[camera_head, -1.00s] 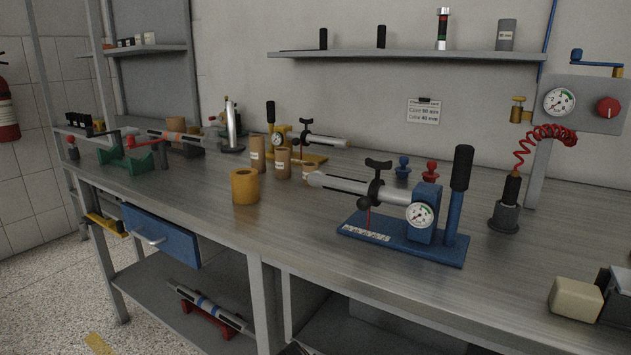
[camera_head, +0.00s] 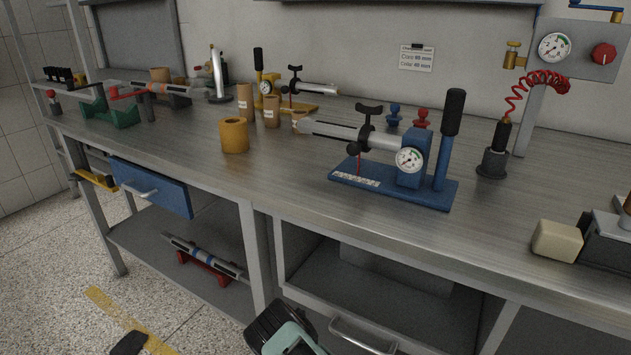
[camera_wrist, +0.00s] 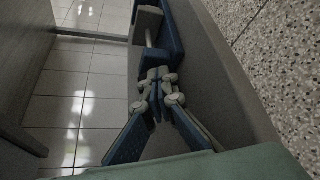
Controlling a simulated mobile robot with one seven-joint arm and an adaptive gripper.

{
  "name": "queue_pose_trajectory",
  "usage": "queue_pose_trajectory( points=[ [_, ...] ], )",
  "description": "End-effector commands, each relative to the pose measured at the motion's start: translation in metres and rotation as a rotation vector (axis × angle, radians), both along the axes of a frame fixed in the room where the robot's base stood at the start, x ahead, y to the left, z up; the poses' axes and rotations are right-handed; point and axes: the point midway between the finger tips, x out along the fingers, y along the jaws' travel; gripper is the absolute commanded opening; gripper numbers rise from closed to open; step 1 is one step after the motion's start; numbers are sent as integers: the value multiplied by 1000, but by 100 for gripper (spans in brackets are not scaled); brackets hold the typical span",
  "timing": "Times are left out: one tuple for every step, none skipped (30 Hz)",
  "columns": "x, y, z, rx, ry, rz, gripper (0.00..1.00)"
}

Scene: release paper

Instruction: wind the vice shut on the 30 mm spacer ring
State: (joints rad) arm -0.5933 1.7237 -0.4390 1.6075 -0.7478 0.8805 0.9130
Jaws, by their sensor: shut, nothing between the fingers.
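My gripper (camera_wrist: 158,80) is shut and empty in the wrist view, its fingertips together in front of a blue drawer front. My arm shows at the bottom of the head view; the fingertips are not seen there. A dark block-like fixture (camera_head: 604,243), cut off at the right edge of the head view, may be the vice. A green fixture (camera_head: 106,110) stands at the bench's far left. I cannot tell which is the vice. A yellow hollow cylinder (camera_head: 233,136) and several tan cylinders (camera_head: 271,112) stand mid-bench. I cannot make out which ring is 30 mm.
A blue gauge fixture (camera_head: 395,185) with a black upright handle stands on the bench. A cream block (camera_head: 557,240) sits at the right. The blue drawer (camera_head: 150,187) hangs under the bench's left part. A silver drawer handle (camera_head: 362,338) shows below. The front middle bench surface is bare.

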Motion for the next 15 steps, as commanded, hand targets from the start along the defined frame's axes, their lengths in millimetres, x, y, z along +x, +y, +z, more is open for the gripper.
queue_pose_trajectory(
  points=[
    [-1,-1,0,0,1,-1,0],
    [-1,-2,0,0,1,-1,0],
    [-1,-2,0,0,1,-1,0],
    [-1,-2,0,0,1,-1,0],
    [-1,-2,0,0,1,-1,0],
    [-1,-2,0,-1,1,0,0],
    [-1,-2,0,-1,1,0,0],
    [-1,-2,0,-1,1,0,0],
    [-1,-1,1,-1,1,0,0],
    [-2,-1,1,-1,1,0,0],
    [-3,0,1,-2,1,-1,0],
    [-4,1,2,-3,1,-1,0],
    [-5,1,2,-3,1,-1,0],
    [-6,2,2,-3,1,-1,0],
    [-7,2,3,-3,1,-1,0]
  ],
)
